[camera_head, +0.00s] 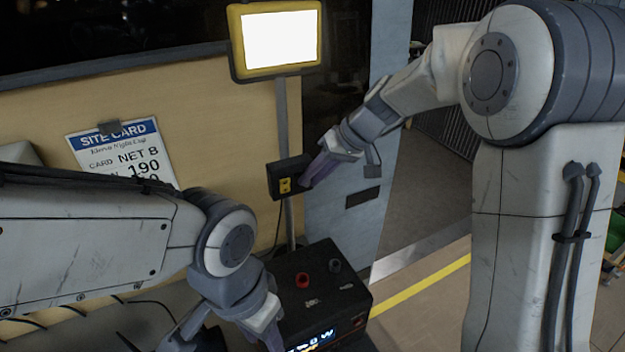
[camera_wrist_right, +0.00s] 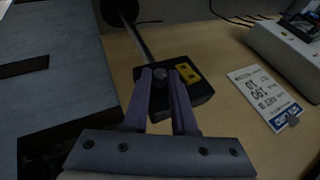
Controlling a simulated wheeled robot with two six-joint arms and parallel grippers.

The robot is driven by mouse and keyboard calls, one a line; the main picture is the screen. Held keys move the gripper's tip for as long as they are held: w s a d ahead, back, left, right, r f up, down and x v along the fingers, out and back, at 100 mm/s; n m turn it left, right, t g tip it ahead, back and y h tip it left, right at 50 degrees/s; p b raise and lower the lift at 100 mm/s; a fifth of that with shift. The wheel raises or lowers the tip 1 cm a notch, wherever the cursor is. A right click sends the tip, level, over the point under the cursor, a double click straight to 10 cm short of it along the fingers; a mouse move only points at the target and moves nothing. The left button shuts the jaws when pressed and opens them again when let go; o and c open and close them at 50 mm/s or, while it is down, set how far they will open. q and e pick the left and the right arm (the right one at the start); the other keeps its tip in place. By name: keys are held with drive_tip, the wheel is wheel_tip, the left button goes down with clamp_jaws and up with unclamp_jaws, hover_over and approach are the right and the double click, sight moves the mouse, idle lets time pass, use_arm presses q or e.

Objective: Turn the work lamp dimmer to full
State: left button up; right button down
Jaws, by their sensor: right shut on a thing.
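The work lamp (camera_head: 277,38) is a yellow-framed panel on a grey pole, glowing bright white. A dark dimmer box (camera_head: 274,180) with a yellow plate is mounted on the pole below it. The box also shows in the right wrist view (camera_wrist_right: 199,91). My right gripper (camera_head: 311,178) is at the box's right side. In the wrist view its purple fingers are shut on the round grey dimmer knob (camera_wrist_right: 160,74), which shows between the tips. My left gripper (camera_head: 230,328) is low in the head view, its fingers spread apart and its tips near or past the bottom edge.
A black power unit (camera_head: 345,300) with red and dark knobs and a lit display stands below the pole, close to my left gripper. A site card (camera_head: 125,165) is clipped on the tan wall at left. Open floor with a yellow line (camera_head: 425,282) lies to the right.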

drive_tip(key=c, duration=0.7)
unclamp_jaws()
drive_tip(key=shift+b+v, duration=0.9)
drive_tip(key=shift+v, duration=4.35)
drive_tip(key=shift+a, duration=0.1)
